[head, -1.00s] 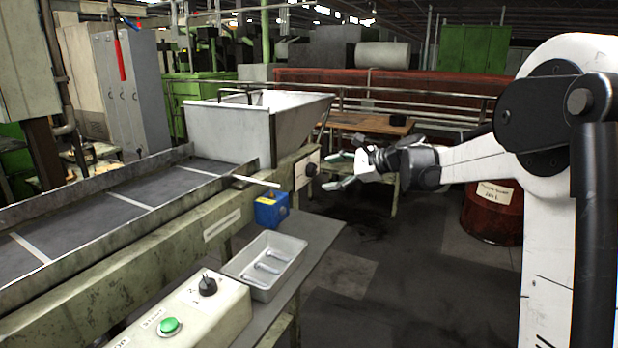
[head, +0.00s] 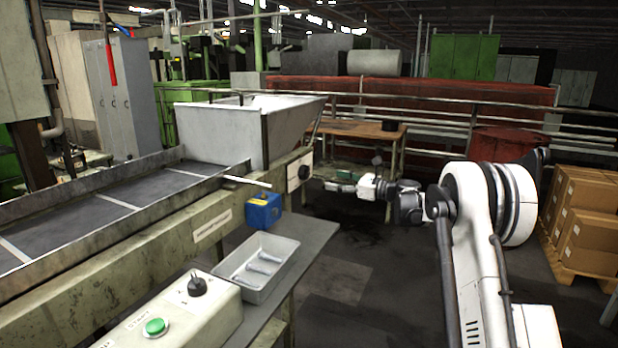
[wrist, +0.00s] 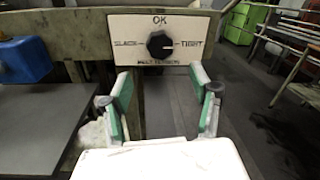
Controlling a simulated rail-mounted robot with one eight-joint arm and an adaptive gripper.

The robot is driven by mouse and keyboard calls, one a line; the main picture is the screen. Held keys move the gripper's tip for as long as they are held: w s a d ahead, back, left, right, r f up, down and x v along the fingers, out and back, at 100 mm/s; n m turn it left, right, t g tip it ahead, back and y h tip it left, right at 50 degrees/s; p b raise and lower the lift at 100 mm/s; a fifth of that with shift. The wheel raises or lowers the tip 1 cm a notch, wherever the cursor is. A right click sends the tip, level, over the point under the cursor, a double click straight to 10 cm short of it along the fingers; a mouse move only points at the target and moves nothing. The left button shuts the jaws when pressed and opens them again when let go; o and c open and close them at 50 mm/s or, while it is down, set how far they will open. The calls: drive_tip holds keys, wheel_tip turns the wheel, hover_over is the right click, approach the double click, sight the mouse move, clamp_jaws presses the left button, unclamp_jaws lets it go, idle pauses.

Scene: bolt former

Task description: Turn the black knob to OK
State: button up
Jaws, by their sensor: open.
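The black knob (wrist: 158,44) sits on a white plate (wrist: 125,25) marked OK at the top, SLACK at left and TIGHT at right. A light mark at its right side seems to point toward TIGHT. In the head view the knob (head: 304,172) is small, on the machine's end below the hopper. My gripper (wrist: 161,84) is open and empty, with green-padded fingers apart on either side below the knob in the wrist picture. In the head view my gripper (head: 341,182) is to the right of the plate, apart from it.
A blue box (head: 263,211) hangs on the machine side, left of the plate. A grey tray (head: 257,266) with bolts and a control box (head: 190,316) with another black knob and green button are nearer. A wooden table (head: 350,130) stands behind.

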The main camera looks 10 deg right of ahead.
sight(307, 174)
drive_tip(key=b+x, duration=0.1)
drive_tip(key=x, duration=1)
drive_tip(key=shift+b, duration=0.4)
drive_tip(key=c, duration=1.1)
drive_tip(key=shift+c, duration=0.2)
